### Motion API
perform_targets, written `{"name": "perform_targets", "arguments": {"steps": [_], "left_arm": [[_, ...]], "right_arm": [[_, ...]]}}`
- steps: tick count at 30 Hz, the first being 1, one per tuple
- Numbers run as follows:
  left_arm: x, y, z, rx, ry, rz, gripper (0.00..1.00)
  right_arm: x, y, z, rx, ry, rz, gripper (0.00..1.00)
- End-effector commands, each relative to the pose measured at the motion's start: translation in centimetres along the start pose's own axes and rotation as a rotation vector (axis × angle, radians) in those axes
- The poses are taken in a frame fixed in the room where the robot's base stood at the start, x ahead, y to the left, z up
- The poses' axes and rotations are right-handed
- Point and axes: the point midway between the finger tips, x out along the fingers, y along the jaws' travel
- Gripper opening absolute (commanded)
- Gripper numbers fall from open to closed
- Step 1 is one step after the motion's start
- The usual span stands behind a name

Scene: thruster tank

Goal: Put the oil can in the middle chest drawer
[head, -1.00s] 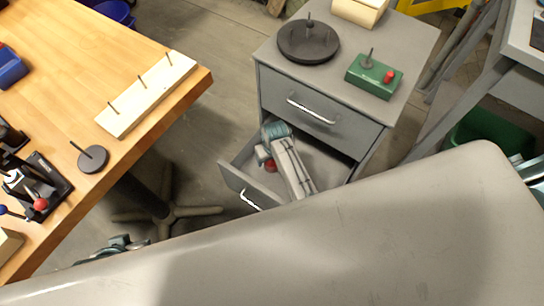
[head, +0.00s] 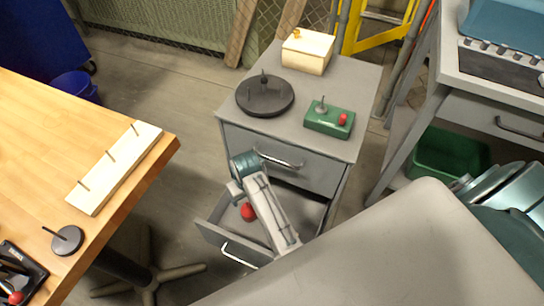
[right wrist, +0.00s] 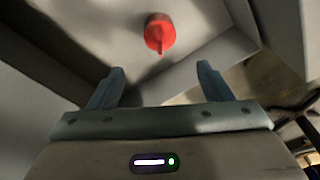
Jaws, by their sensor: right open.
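The red oil can (head: 248,211) is inside the open drawer (head: 222,240) of the grey chest, below a shut upper drawer (head: 310,172). In the right wrist view the can (right wrist: 160,33) rests on the drawer floor, its thin spout pointing toward my gripper. My right gripper (head: 236,190) is at the drawer, near the can. In the right wrist view its two fingers (right wrist: 160,70) are spread and empty, and the can is beyond the tips, not held. My forearm hides part of the drawer. My left gripper is out of view.
On the chest top are a dark round tray (head: 265,104), a green block with a red knob (head: 322,122) and a wooden box (head: 308,50). A wooden bench (head: 60,130) with a pegged board (head: 115,168) stands left. A grey workbench (head: 500,95) stands right, with a green bin below.

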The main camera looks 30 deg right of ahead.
Motion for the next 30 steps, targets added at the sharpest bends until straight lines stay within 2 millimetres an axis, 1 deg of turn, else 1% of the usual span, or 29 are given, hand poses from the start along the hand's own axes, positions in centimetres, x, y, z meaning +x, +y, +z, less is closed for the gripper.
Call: {"name": "perform_targets", "arguments": {"steps": [5,7,8,11,12,14,15,17,18,21,25,27,30], "left_arm": [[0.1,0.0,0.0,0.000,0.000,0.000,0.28],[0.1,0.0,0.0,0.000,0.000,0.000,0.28],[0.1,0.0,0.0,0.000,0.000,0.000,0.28],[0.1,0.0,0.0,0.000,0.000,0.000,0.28],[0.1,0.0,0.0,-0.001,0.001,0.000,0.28],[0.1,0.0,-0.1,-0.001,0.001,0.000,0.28],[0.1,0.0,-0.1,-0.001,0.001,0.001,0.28],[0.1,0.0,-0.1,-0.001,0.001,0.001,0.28],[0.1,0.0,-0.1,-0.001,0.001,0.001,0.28],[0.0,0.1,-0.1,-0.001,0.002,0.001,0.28],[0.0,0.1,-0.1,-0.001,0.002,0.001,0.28],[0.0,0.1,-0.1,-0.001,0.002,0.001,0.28],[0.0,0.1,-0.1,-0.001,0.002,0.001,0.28]], "right_arm": [[0.0,0.2,0.2,0.001,0.000,0.002,0.73],[0.1,0.9,1.1,0.008,0.005,0.008,0.73],[0.1,1.4,1.8,0.013,0.008,0.013,0.73],[-0.2,4.0,5.3,0.032,0.027,0.037,0.73],[-0.6,5.2,7.0,0.038,0.039,0.050,0.73],[-1.4,6.9,9.8,0.044,0.060,0.067,0.73],[-2.2,7.9,11.5,0.044,0.074,0.078,0.73],[-3.5,9.1,14.0,0.039,0.094,0.091,0.73],[-4.4,9.7,15.4,0.033,0.108,0.096,0.73],[-6.7,10.6,18.2,0.015,0.136,0.103,0.73],[-8.8,11.0,20.4,-0.006,0.160,0.104,0.73],[-9.3,11.0,20.9,-0.011,0.166,0.102,0.73],[-9.6,11.0,21.1,-0.013,0.170,0.101,0.73]]}}
